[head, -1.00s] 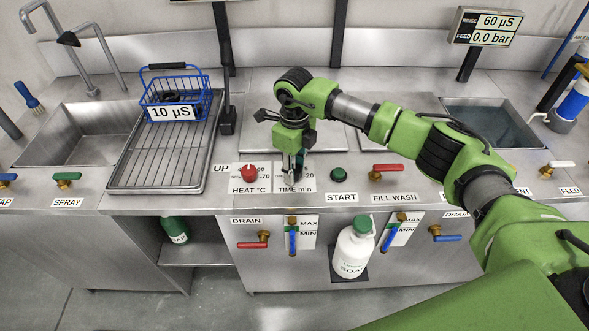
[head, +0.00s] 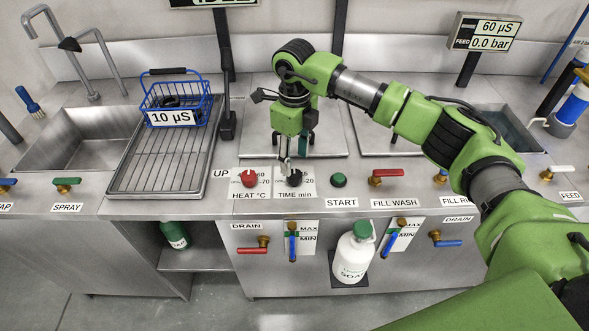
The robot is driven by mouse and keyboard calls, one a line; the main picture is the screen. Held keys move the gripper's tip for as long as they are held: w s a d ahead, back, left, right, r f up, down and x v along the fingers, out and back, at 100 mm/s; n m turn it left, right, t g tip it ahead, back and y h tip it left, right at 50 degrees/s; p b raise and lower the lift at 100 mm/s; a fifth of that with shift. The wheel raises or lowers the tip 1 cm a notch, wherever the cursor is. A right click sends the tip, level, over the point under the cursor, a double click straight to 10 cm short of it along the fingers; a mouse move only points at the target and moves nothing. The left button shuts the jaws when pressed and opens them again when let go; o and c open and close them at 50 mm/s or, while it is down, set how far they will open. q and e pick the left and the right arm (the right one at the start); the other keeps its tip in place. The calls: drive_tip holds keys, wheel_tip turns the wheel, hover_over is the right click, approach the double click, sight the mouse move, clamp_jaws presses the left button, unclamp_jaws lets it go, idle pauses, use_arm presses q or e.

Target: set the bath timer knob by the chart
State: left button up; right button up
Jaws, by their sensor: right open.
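The black bath timer knob (head: 294,178) sits on a white dial plate labelled TIME min (head: 309,188) on the sink front. My right gripper (head: 295,158) points down just above and behind the knob, open, with nothing seen between its fingers. Part of the dial's scale shows beside the knob; its pointer is too small to read. The red HEAT °C knob (head: 249,177) is just left of it, and the green START button (head: 338,180) is to the right. No chart can be made out in view. My left gripper is not in view.
A blue wire basket (head: 181,99) tagged 10 µS stands on the drain rack (head: 150,178) at left. The red FILL WASH handle (head: 389,172) is right of START. A white soap bottle (head: 354,252) stands below the front. A display (head: 484,31) reads 60 µS and 0.0 bar.

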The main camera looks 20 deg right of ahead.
sight(295, 174)
wheel_tip(295, 174, up, 5)
drive_tip(key=shift+f, duration=0.1)
idle(0.6)
